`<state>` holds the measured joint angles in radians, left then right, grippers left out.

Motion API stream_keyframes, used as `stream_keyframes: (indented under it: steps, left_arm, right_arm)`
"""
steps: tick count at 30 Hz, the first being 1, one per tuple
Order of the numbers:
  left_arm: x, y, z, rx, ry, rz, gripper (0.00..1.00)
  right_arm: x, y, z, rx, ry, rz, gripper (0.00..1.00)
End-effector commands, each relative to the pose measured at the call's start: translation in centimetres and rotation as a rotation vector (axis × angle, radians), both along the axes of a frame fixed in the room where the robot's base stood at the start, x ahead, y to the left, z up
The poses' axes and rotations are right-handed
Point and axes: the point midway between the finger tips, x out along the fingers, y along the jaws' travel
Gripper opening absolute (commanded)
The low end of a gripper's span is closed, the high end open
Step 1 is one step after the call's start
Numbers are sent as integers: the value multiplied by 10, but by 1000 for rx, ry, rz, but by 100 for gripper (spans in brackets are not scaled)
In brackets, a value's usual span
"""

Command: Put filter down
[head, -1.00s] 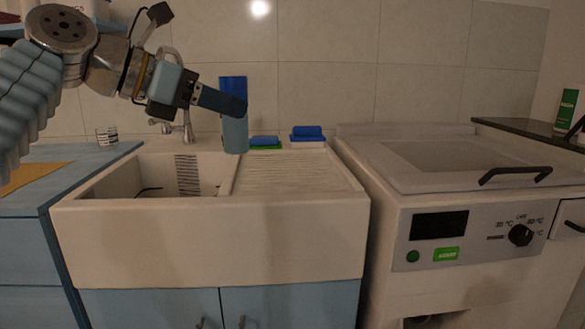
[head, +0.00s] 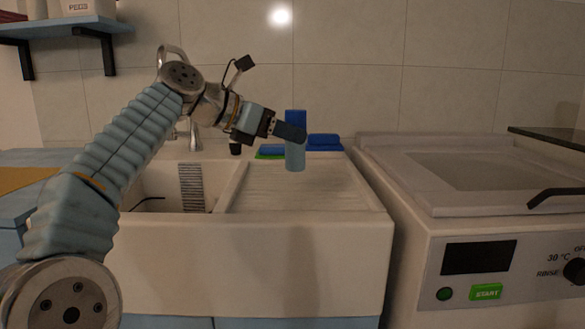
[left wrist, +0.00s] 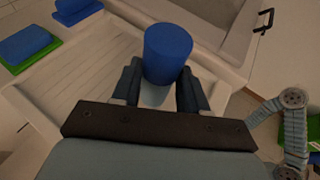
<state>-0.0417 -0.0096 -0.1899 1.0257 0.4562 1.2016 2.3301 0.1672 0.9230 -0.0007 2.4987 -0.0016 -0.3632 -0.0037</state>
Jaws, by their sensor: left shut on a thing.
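The filter appears to be the upright cylinder (head: 295,155) with a blue top and a pale grey-blue lower part. My left gripper (head: 291,133) is shut on its middle and holds it over the ribbed drainboard of the sink (head: 340,190). In the left wrist view the blue top of the filter (left wrist: 168,52) stands between the two dark fingers of the left gripper (left wrist: 160,88). Its lower part is mostly hidden there. I cannot tell from these views how far its base is above the drainboard. The right gripper is not in view.
The sink basin (head: 165,190) is to the left. A white washer (head: 470,175) with a handled lid stands to the right. The front of the drainboard is clear.

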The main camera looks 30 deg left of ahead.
Motion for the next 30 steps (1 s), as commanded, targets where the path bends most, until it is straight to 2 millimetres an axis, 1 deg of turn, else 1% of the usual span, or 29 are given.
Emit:
stream_keyframes:
  steps: [1,5,8,11,12,13,15,22,23,27,30]
  left_arm:
    - [5,0,-8,0,0,0,12]
    - [10,1,-13,0,0,1,12]
    - [16,1,-21,0,1,0,12]
    - [27,2,-36,1,2,1,12]
    - [27,2,-47,0,1,1,12]
    - [26,2,-54,0,2,0,12]
    - [26,2,-62,1,-1,1,12]
    - [26,1,-62,2,1,1,12]
    - [26,1,-62,2,1,1,48]
    - [26,1,-62,2,1,1,69]
    - [26,1,-62,2,0,1,69]
  right_arm:
    - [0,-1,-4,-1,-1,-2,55]
    - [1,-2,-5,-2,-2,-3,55]
    - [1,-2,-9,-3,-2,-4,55]
    - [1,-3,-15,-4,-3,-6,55]
    - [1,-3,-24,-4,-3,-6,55]
    - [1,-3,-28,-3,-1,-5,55]
    - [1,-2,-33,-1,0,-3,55]
    - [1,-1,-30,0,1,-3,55]
    - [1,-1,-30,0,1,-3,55]
    - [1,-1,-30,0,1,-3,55]
    - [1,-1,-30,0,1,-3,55]
